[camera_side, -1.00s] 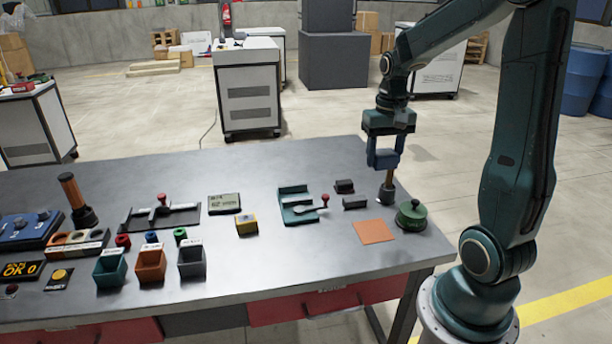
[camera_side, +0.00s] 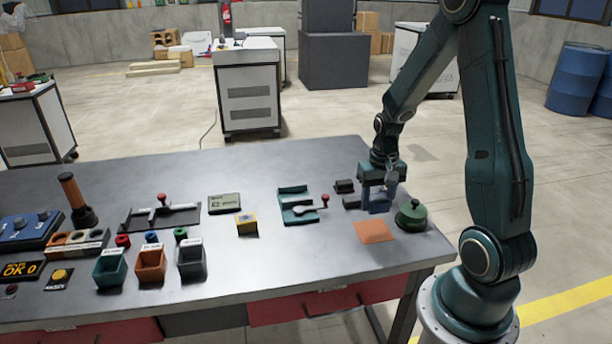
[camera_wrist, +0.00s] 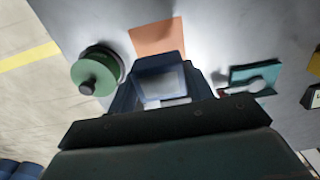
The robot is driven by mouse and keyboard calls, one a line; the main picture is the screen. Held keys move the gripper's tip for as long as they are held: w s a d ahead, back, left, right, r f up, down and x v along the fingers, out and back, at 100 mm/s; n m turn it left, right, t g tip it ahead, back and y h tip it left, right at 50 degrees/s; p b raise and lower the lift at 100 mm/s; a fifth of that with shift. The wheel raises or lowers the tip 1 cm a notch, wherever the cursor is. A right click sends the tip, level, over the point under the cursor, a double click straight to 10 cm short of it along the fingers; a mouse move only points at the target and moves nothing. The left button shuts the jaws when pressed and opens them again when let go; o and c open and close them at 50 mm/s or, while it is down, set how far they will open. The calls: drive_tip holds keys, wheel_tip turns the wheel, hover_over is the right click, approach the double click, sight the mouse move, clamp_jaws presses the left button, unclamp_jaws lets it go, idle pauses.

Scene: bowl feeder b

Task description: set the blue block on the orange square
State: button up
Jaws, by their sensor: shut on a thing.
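My gripper (camera_side: 377,203) is shut on the blue block (camera_side: 378,207), low over the right part of the table. In the wrist view the block (camera_wrist: 162,83) shows between the blue fingers, which look much like it in colour. The flat orange square (camera_side: 374,231) lies just in front of the gripper in the side view, with nothing seen on it. In the wrist view the square (camera_wrist: 157,37) is just above the fingers and partly covered by them. I cannot tell how high the block is above the table.
The table in front of the square is clear.

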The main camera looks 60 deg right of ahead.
sight(378, 198)
drive_tip(key=shift+f, duration=1.65)
drive_tip(key=shift+f, duration=0.1)
drive_tip(key=shift+f, duration=1.8)
drive_tip(key=shift+f, duration=0.15)
drive_tip(key=o, duration=1.1)
drive_tip(key=shift+r, duration=6.15)
